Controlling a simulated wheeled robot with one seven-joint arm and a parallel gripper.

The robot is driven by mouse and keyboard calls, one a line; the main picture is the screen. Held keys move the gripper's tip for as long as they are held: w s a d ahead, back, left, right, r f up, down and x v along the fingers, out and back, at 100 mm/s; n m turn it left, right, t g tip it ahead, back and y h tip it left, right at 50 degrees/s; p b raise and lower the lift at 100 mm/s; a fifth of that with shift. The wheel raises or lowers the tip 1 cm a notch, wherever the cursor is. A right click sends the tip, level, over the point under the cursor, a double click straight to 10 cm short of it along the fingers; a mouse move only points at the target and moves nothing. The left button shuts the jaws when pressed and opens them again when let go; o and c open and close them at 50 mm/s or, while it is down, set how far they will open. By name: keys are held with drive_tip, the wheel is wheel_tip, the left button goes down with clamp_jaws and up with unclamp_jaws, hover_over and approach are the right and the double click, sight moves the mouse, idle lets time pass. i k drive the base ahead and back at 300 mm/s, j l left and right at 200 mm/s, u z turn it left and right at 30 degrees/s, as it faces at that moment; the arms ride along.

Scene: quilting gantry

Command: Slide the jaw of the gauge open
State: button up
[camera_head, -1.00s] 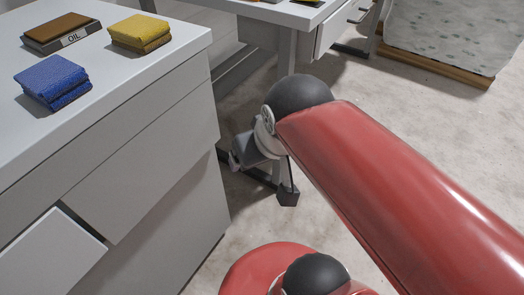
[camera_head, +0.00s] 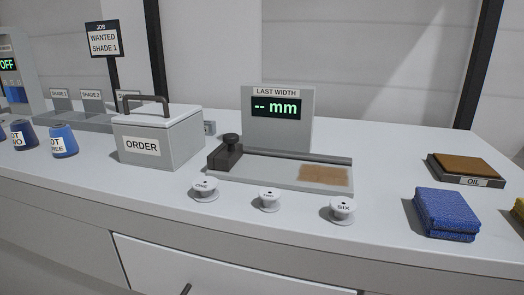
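The gauge (camera_head: 255,176) stands on the white counter in the middle of the head view. It is a low grey bed with a brown patch (camera_head: 324,174) at its right end. Its dark jaw (camera_head: 226,153), with a round black knob on top, sits at the left end of the bed. Behind the bed a grey display panel (camera_head: 279,133) reads "LAST WIDTH" and "-- mm". My gripper is not in view.
White spools (camera_head: 269,201) stand along the counter's front edge before the gauge. A grey ORDER box (camera_head: 178,150) with a handle is close on the left. A blue folded cloth (camera_head: 446,212) and an OIL pad (camera_head: 465,170) lie to the right. A drawer (camera_head: 200,270) below is slightly out.

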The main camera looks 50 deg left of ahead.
sight(227, 158)
drive_tip(key=u, duration=2.25)
